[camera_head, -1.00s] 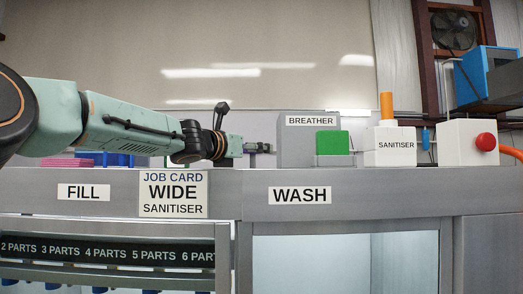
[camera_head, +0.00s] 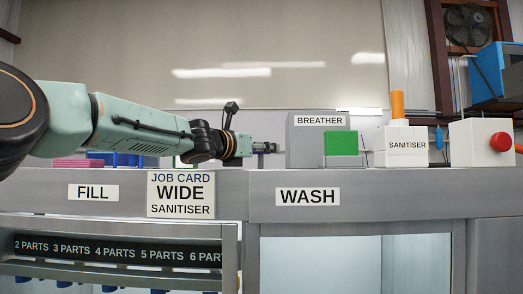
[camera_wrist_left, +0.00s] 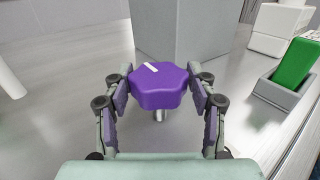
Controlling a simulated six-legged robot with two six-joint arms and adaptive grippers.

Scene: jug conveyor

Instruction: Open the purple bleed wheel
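The purple bleed wheel (camera_wrist_left: 160,84) is a lobed knob with a white mark on its top. It sits on a short pale stem (camera_wrist_left: 160,115) in the left wrist view. My left gripper (camera_wrist_left: 160,75) has its two fingers on either side of the wheel, with the tips very close to its sides. I cannot see firm contact. In the head view my left gripper (camera_head: 265,147) is small, above the counter and left of the grey BREATHER box (camera_head: 305,142). The wheel cannot be made out there. My right gripper is not in view.
The BREATHER box stands just beyond the wheel. A green block (camera_head: 341,142), a white SANITISER box (camera_head: 401,146) and a white box with a red button (camera_head: 501,141) stand to the right. The steel counter (camera_wrist_left: 60,120) is clear around the wheel.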

